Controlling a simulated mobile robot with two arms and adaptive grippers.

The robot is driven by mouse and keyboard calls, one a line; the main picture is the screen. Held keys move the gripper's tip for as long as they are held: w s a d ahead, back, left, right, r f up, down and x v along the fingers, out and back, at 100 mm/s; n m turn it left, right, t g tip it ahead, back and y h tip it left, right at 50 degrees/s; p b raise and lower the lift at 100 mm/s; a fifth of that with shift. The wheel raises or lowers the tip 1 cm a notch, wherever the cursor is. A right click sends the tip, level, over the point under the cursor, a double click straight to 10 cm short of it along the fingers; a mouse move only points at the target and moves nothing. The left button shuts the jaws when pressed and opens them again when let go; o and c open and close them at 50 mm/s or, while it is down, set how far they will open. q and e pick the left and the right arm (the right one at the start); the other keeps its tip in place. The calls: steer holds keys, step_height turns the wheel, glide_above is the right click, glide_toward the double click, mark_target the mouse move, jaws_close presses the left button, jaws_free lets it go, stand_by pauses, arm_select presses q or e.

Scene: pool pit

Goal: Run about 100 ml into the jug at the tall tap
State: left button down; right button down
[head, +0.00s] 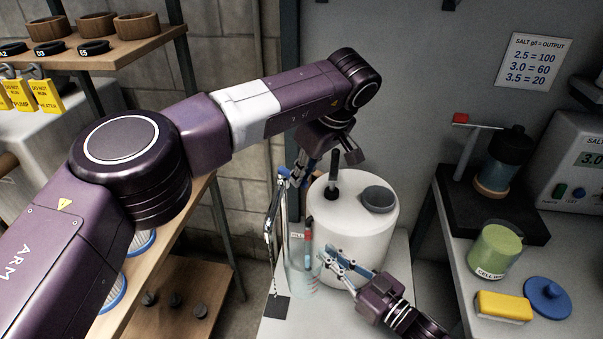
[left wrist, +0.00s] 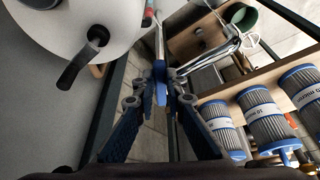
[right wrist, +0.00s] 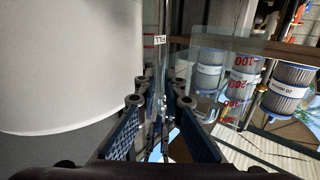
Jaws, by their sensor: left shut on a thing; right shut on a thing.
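The tall tap (head: 270,222) is a thin metal pipe left of a white tank; it also shows in the left wrist view (left wrist: 215,55). My left gripper (head: 292,178) is shut at the top of the tap on a blue lever (left wrist: 160,70). The clear jug (head: 302,281) with red marks stands below, beside the tank. In the right wrist view the jug (right wrist: 215,88) shows red numbers, among them 100. I cannot make out a water level or a stream.
The white tank (head: 350,235) with a dark cap stands close behind both grippers. A FILL label (right wrist: 158,40) is beside the jug. The right bench holds a green beaker (head: 495,250), a yellow block (head: 503,306) and a blue lid (head: 547,296). Shelves with filters are left.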

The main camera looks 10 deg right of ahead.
arm_select(q)
steer(key=c, duration=2)
jaws_free()
steer(key=shift+o, duration=0.2)
steer(key=shift+r, duration=0.1)
steer(key=v, duration=1.1)
steer(key=shift+s+r, duration=0.2)
steer(key=shift+r, duration=0.15)
steer(key=shift+d, duration=0.15)
